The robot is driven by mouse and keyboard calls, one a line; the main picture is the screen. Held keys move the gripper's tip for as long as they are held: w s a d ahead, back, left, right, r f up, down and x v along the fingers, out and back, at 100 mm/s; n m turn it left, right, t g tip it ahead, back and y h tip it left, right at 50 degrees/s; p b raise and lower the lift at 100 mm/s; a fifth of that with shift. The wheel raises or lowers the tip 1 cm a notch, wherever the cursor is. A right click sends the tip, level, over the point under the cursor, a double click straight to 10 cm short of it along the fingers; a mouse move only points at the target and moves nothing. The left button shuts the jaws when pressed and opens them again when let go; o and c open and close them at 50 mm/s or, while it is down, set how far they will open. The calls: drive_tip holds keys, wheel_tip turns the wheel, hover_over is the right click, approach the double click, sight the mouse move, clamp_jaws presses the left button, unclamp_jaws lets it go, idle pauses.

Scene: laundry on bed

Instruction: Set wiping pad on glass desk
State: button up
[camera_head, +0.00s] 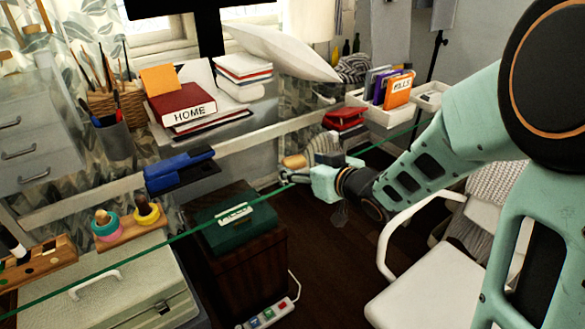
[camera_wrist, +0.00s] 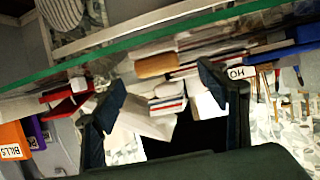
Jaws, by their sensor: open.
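A small tan block (camera_head: 294,161), which looks like the wiping pad, shows just beyond my gripper (camera_head: 288,177) in the head view. A tan block (camera_wrist: 156,65) also shows between and beyond my fingers in the wrist view; it looks like the same one. The glass desk (camera_head: 236,212) shows as a clear top with a green edge, which also crosses the wrist view (camera_wrist: 105,53). My gripper is open at that edge, its two dark fingers (camera_wrist: 162,82) apart with nothing between the tips. I cannot tell whether the block touches the glass or a finger.
A HOME book (camera_head: 182,104), a blue stapler-like thing (camera_head: 180,168) and a tray with a BILLS folder (camera_head: 398,91) stand around the desk. A white chair (camera_head: 425,290) stands at the right front.

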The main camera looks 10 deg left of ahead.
sight(297, 164)
drive_tip(key=x, duration=0.2)
drive_tip(key=b+x, duration=0.1)
drive_tip(key=x, duration=0.1)
drive_tip(key=shift+w+f, duration=0.1)
drive_tip(key=shift+f, duration=0.2)
drive_tip(key=shift+w+a+f+b, duration=0.1)
drive_tip(key=shift+w+a+b, duration=0.25)
drive_tip(key=shift+w, duration=0.1)
drive_tip(key=shift+c, duration=0.5)
drive_tip(key=c, duration=1.2)
